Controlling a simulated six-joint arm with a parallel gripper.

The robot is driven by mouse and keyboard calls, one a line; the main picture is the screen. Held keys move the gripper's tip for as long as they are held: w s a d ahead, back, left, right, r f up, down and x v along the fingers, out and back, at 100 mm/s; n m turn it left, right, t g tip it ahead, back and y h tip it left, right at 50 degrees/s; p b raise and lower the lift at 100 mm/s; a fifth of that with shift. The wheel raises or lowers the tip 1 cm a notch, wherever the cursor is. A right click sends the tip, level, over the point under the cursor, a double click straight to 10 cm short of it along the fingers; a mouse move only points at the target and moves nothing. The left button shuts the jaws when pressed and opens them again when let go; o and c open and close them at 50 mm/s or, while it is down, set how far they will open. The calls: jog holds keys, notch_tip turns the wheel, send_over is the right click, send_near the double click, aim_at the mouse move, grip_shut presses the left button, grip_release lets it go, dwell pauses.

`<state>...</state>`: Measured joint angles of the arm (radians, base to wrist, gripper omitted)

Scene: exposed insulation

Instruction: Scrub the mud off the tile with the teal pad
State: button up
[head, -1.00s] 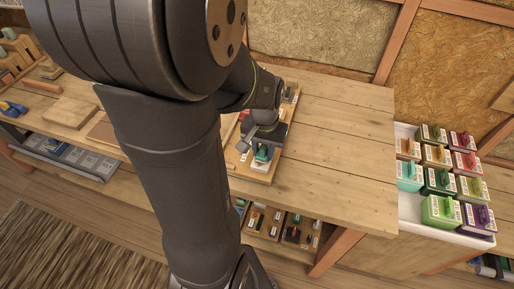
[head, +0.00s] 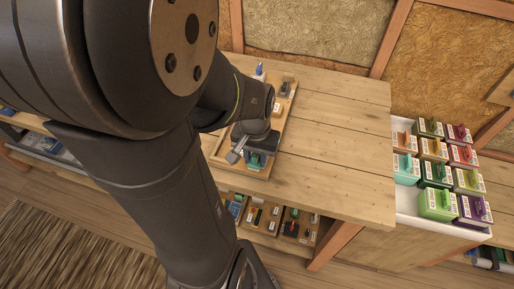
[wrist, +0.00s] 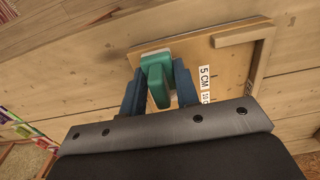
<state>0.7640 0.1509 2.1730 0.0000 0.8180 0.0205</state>
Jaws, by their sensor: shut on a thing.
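The teal pad (wrist: 155,78) has a raised teal grip and a pale layer at its edge. My gripper (wrist: 158,88) has blue fingers on both sides of the grip and is shut on it. In the head view my gripper (head: 256,150) is low over the front end of a wooden tray (head: 288,112), with some teal showing beneath it. I cannot tell whether the pad touches the tray. I cannot make out the muddy tile; my arm covers much of the left of the bench.
The wooden bench (head: 335,125) is clear to the right of the tray. Several small items lie in the tray's back part. A white bin (head: 408,205) of colourful labelled boxes stands at the right. Lower shelves hold small goods (head: 265,215). A printed label (wrist: 204,80) lies beside the pad.

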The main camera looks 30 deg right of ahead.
jog(key=w+d, duration=0.4)
jog(key=shift+w+d+f, duration=0.1)
jog(key=shift+w+d, duration=0.2)
jog(key=shift+s+a, duration=2.35)
jog(key=shift+r, duration=4.2)
jog(key=shift+d, duration=0.1)
